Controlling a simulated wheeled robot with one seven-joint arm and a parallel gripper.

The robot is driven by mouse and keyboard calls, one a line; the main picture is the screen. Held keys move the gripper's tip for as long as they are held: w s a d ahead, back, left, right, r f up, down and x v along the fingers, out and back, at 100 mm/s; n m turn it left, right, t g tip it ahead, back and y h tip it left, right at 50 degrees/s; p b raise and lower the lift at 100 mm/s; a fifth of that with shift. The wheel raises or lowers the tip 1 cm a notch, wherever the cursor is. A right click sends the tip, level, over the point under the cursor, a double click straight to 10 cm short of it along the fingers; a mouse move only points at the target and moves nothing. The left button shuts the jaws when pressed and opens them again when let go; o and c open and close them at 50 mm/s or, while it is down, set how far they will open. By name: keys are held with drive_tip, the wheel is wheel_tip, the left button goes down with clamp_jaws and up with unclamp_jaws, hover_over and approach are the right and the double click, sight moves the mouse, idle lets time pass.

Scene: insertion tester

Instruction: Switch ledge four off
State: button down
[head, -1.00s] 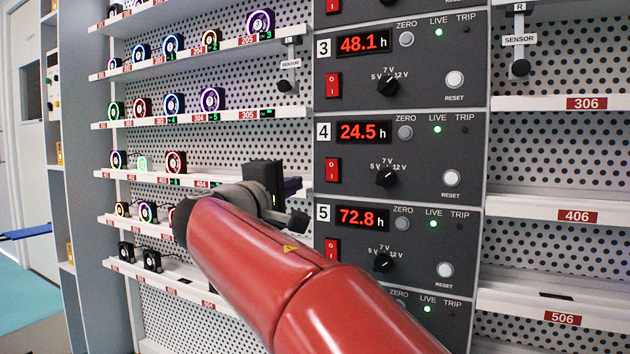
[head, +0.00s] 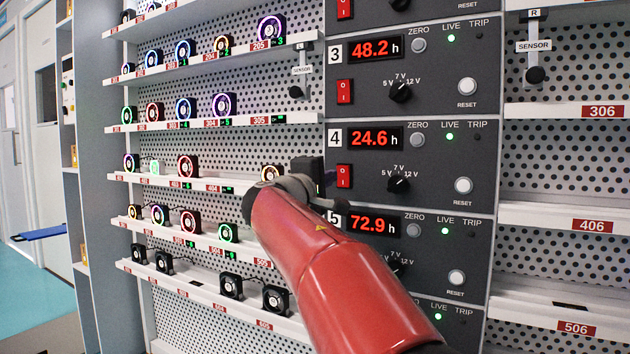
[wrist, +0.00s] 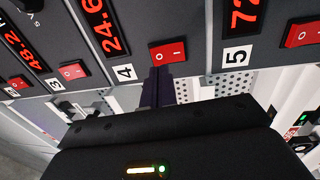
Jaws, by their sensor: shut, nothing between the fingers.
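Control panel 4 (head: 367,155) has a red rocker switch (head: 344,176) at its left, marked O above I. Its display reads 24.6 h, and its LIVE lamp (head: 449,136) is green. The switch also shows in the wrist view (wrist: 168,52), beside the number 4 label. My gripper (head: 329,178) is shut and empty, just left of this switch. In the wrist view its dark fingertips (wrist: 158,74) come up to the switch's near edge and overlap it slightly. I cannot tell whether they touch it.
Panel 3 (head: 450,60) is above, with its own red switch (head: 344,91). Panel 5 (head: 465,250) is below, partly behind my arm; its red switch shows in the wrist view (wrist: 302,32). Shelves of fans (head: 165,180) stand at left. A sensor bracket (head: 300,75) hangs upper left.

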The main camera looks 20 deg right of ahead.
sight(342, 170)
drive_tip(key=shift+x, duration=1.85)
drive_tip(key=shift+w+d+r, duration=0.1)
drive_tip(key=shift+d, duration=0.1)
drive_tip(key=shift+a, duration=0.1)
